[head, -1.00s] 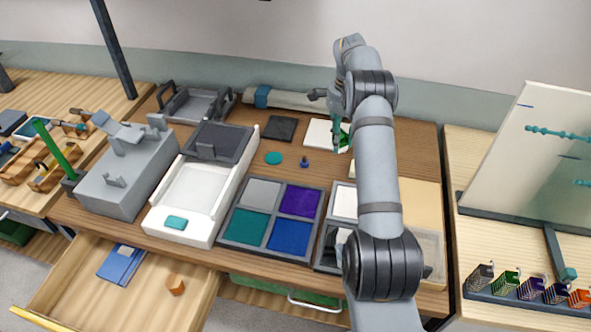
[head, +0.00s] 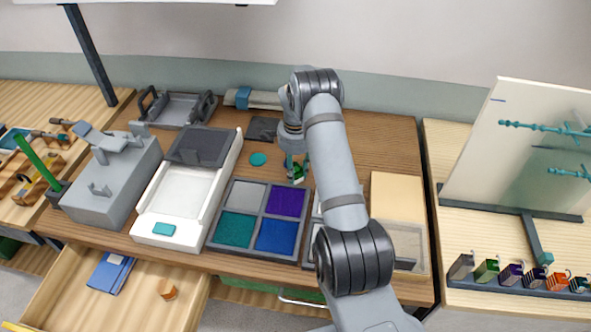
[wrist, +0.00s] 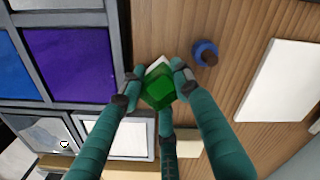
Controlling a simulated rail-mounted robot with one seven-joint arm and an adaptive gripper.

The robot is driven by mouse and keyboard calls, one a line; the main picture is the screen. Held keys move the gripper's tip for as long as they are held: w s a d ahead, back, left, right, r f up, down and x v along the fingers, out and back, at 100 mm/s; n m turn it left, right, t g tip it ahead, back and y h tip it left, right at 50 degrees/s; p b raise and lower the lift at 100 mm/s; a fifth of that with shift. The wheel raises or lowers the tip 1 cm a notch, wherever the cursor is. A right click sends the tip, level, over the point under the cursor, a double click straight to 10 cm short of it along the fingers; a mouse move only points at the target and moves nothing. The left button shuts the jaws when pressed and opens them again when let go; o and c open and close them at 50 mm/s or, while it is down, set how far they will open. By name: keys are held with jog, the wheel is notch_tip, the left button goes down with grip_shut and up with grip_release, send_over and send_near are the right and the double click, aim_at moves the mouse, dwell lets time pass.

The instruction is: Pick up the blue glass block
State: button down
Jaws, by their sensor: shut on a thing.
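My gripper (wrist: 157,84) has several teal fingers with dark tips, closed around a bright green translucent block (wrist: 159,92). The green block also shows in the head view (head: 298,174), low over the table behind the compartment tray. In the wrist view a small dark-blue round piece with a brownish top (wrist: 205,52) stands on the wood, beside and apart from the fingers. I see no loose piece that is clearly a blue glass block. The compartment tray has a flat blue compartment (head: 277,235).
The tray's purple compartment (head: 288,202) lies just left of my gripper. A white pad (wrist: 281,80) lies on the table. A white box (head: 167,238) and a grey block-shaped device (head: 110,190) stand farther left. The drawer (head: 125,300) is open in front.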

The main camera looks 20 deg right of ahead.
aim_at(296, 167)
jog(key=shift+f, duration=0.2)
jog(key=c, duration=1.6)
grip_release()
jog(key=shift+r, duration=0.1)
jog(key=shift+o, duration=0.2)
jog(key=shift+w+r, duration=0.1)
jog(key=shift+r, duration=0.4)
jog(key=shift+o, duration=0.2)
notch_tip(296, 167, up, 11)
jog(key=shift+f+b, duration=0.2)
jog(key=shift+b, duration=1.05)
jog(key=o, duration=0.3)
jog(key=shift+r, duration=0.35)
